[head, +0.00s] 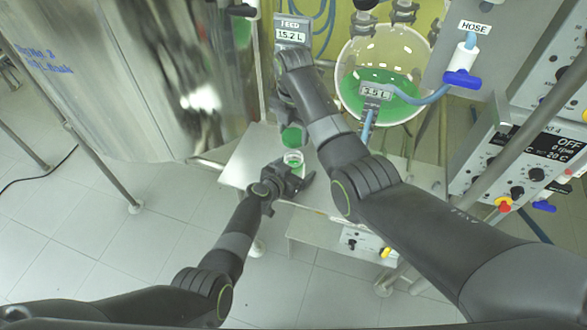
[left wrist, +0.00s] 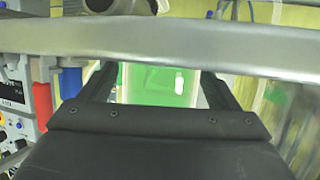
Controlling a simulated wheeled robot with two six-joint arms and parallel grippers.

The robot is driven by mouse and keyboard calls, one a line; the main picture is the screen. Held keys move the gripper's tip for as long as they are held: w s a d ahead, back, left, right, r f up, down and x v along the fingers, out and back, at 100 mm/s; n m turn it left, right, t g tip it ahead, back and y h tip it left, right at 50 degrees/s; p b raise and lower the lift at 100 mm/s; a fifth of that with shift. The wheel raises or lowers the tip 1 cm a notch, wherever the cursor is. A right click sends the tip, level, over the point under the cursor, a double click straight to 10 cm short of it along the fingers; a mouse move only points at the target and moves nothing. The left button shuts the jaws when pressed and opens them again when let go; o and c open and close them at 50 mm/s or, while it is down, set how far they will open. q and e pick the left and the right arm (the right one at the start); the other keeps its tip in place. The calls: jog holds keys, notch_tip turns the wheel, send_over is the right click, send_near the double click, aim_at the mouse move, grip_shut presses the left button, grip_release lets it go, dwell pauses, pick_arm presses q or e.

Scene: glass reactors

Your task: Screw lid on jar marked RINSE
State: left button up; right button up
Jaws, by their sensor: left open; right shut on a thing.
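A small clear jar (head: 293,158) with green in it stands on the metal bench top, its mouth uncovered. No RINSE marking can be read on it. My left gripper (head: 289,178) is open at its near side. In the left wrist view the green jar (left wrist: 158,88) shows between the spread fingers, with room on both sides. My right gripper (head: 290,122) is shut on a green lid (head: 292,138), held just above and behind the jar in the head view. The right gripper's fingers are partly hidden by its own wrist.
The metal bench (head: 245,165) has bare room left of the jar. A steel vessel (head: 190,70) stands to the left. A round glass reactor (head: 385,75) with green liquid hangs at the back right, near a control box (head: 525,150). A metal bar (left wrist: 160,38) crosses the left wrist view.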

dwell(0.3)
pick_arm(q)
jog(key=c, duration=1.5)
jog(key=shift+o, duration=0.2)
pick_arm(e)
send_over(294, 152)
jog(key=s, duration=0.2)
jog(key=shift+f, duration=2.5)
jog(key=shift+f, duration=0.1)
jog(key=shift+f, duration=0.8)
jog(key=shift+s+f, duration=0.15)
jog(key=shift+f, duration=0.55)
pick_arm(q)
grip_shut()
pick_arm(e)
jog(key=m, duration=0.6)
jog(key=shift+m, duration=0.3)
